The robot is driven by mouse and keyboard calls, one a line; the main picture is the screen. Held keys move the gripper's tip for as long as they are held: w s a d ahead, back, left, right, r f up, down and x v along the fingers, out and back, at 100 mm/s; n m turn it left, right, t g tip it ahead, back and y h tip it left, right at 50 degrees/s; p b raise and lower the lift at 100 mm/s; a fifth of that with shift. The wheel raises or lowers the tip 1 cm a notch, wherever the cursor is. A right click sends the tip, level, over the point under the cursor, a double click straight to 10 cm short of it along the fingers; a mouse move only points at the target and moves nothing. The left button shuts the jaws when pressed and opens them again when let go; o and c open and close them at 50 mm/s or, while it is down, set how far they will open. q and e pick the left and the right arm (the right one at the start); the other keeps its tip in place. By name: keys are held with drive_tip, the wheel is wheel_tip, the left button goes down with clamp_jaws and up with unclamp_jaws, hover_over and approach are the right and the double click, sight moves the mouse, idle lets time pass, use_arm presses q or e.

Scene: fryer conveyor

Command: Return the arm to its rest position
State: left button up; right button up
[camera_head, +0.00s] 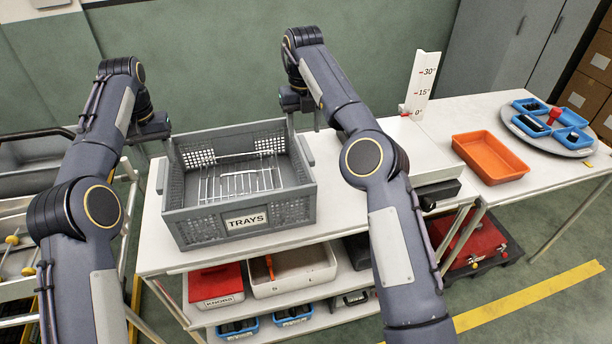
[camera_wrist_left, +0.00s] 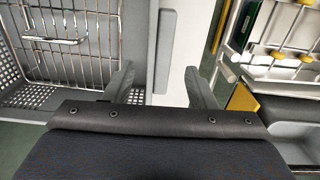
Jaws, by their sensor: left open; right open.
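My left arm comes in from the left in the head view. My left gripper (camera_head: 151,146) is at the left side of the grey TRAYS crate (camera_head: 243,220). In the left wrist view my left gripper (camera_wrist_left: 160,88) has its two fingers apart, with the crate's side handle and the white table edge beyond them. Nothing is held between them. My right gripper (camera_head: 304,118) is open near the crate's back right corner, partly hidden by its own arm. A wire rack (camera_head: 240,182) lies inside the crate; it also shows in the left wrist view (camera_wrist_left: 55,40).
The crate stands on a white table (camera_head: 155,245) with lower shelves holding bins. An orange tray (camera_head: 490,157) and a round stand with blue bins (camera_head: 548,128) are at the right. An angle gauge (camera_head: 421,85) stands behind. A rack (camera_head: 15,240) is at the left.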

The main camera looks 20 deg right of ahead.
drive_tip(key=shift+r, duration=0.15)
idle(0.3)
